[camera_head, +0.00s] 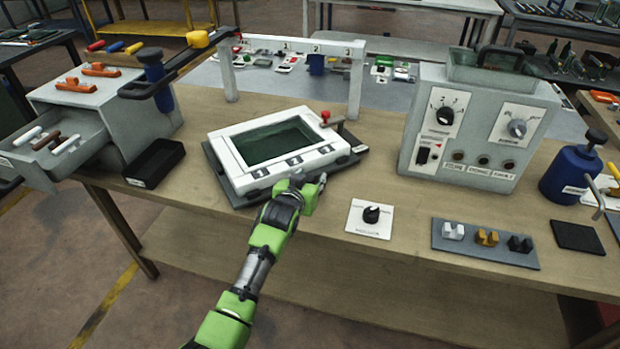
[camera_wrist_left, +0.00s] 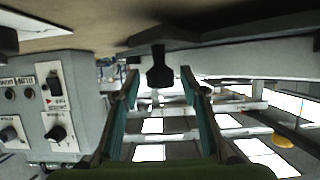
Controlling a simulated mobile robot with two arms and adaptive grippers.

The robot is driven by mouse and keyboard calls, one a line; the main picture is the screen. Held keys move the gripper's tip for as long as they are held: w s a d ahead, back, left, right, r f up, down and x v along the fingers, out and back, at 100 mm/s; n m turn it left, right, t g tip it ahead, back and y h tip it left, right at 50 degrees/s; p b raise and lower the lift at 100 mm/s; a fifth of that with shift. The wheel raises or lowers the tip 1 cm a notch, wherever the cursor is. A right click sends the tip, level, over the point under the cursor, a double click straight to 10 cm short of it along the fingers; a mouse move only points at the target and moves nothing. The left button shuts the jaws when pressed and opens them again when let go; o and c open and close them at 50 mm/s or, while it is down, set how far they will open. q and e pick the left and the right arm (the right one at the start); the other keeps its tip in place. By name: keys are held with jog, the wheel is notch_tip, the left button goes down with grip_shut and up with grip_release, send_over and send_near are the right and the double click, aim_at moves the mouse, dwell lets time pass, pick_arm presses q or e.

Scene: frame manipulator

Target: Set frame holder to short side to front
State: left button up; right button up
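The frame holder is a white rectangular frame (camera_head: 235,150) with a dark greenish opening, lying on a dark grey base plate (camera_head: 240,199) on the table. Its front edge carries several numbered labels, and a red knob (camera_head: 325,116) stands at its right rear. My left gripper (camera_head: 308,188) is at the holder's front edge, right of its middle. In the left wrist view my left gripper (camera_wrist_left: 160,95) has its two fingers apart, with a dark knob-like handle (camera_wrist_left: 159,68) between or just beyond them; contact cannot be told. The gripper hides part of the front edge. My right gripper is not in view.
A white stand (camera_head: 356,80) rises behind the holder. A grey control box (camera_head: 405,140) stands right, a drawer cabinet (camera_head: 135,100) and black tray (camera_head: 155,163) left. A dial plate (camera_head: 355,222) and switch strip (camera_head: 487,257) lie in front right.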

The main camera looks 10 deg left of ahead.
pick_arm(q)
jog(key=v, duration=1.2)
jog(key=shift+r, duration=0.1)
